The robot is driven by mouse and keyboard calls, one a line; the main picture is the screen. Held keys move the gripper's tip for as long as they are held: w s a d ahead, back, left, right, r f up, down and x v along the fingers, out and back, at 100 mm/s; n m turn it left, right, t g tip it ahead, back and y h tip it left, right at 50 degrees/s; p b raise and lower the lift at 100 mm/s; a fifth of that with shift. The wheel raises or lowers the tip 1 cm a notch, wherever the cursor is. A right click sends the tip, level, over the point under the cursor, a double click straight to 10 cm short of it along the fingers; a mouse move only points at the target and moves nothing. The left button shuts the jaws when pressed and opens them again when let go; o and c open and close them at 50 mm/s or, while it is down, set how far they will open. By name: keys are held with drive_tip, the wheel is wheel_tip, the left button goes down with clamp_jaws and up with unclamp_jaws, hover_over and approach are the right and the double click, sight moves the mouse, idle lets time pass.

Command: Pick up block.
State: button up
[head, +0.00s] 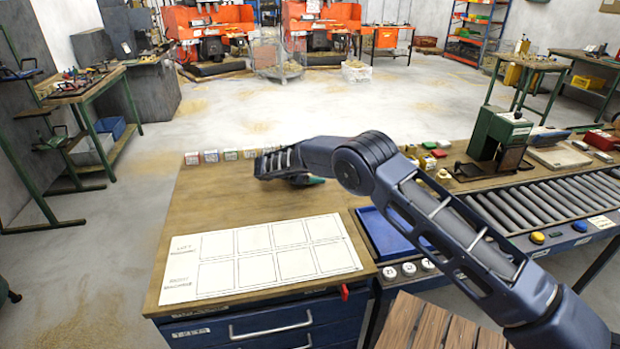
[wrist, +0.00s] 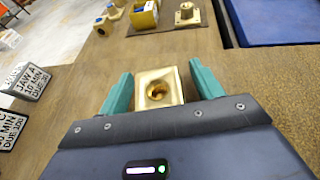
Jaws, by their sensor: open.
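A brass block (wrist: 172,93) with a round hole in its top face sits on the wooden bench top in the wrist view. My gripper (wrist: 160,76) is open, with one teal finger on each side of the block. A narrow gap seems to show beside the block, but I cannot tell whether either finger touches it. In the head view my gripper (head: 306,181) is low over the back part of the bench, and the arm hides the block there.
White labelled cubes (head: 211,156) line the bench's back edge. A white gridded sheet (head: 215,245) lies in front. A blue tray (head: 378,232) is to the right, beside a roller conveyor (head: 550,200). More brass pieces (wrist: 145,17) lie beyond the block in the wrist view.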

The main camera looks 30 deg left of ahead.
drive_tip(key=c, duration=1.3)
clamp_jaws()
drive_tip(key=shift+r, duration=0.15)
